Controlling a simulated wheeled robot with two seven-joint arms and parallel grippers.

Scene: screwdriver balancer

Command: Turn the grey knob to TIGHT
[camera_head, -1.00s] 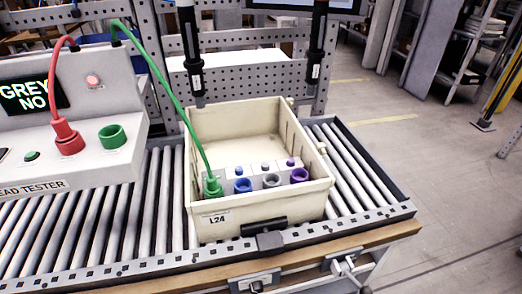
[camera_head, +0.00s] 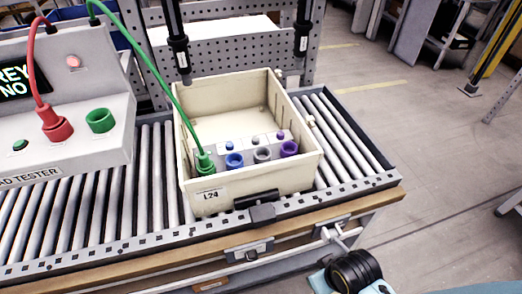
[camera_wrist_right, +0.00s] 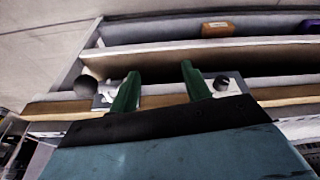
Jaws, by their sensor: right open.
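A small grey knob (camera_head: 254,140) stands behind the grey socket (camera_head: 262,154) in the cream bin, between a blue and a purple one. Grey metal clamp fittings also sit on the bench's front edge, one with a round knob (camera_head: 252,254) and one with a lever (camera_head: 338,236). I cannot tell which knob is meant, and no TIGHT mark is readable. In the right wrist view, my right gripper (camera_wrist_right: 160,70) is open and empty. Its green fingers point toward the bench edge, with a dark round knob (camera_wrist_right: 87,87) left of them and a smaller one (camera_wrist_right: 220,83) right. My left gripper is out of view.
The cream bin (camera_head: 215,203) sits on the roller conveyor (camera_head: 95,205). A green cable (camera_head: 150,65) runs to the green socket (camera_head: 204,163). The lead tester (camera_head: 80,150) stands at left. Two black tools (camera_head: 179,55) hang above.

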